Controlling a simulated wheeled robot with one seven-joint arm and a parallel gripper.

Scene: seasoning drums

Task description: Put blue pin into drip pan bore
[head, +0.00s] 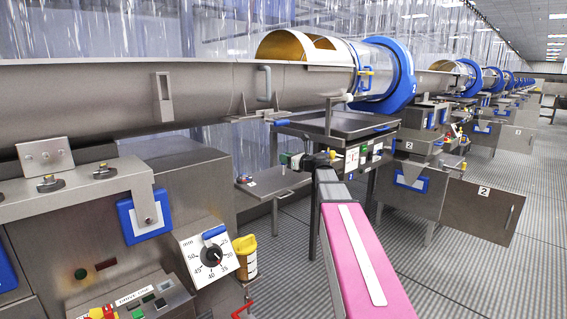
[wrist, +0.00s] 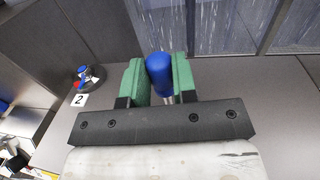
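The blue pin (wrist: 159,68) shows its rounded blue head between the two green fingers of my gripper (wrist: 160,80) in the wrist view. The head fills the gap and appears to touch both fingers. A thin metallic part shows below it; its lower end is hidden. In the head view my gripper (head: 303,160) is at the far end of my pink arm, beside a small grey side shelf (head: 285,187). A dark drip pan (head: 350,123) sits under the large drum, above and behind my gripper. I cannot make out its bore.
A round knob with red and blue parts (wrist: 88,76) and a label "2" (wrist: 78,99) lie left of my gripper in the wrist view. A steel cabinet with a dial (head: 210,256) stands front left in the head view. The grated floor at right is clear.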

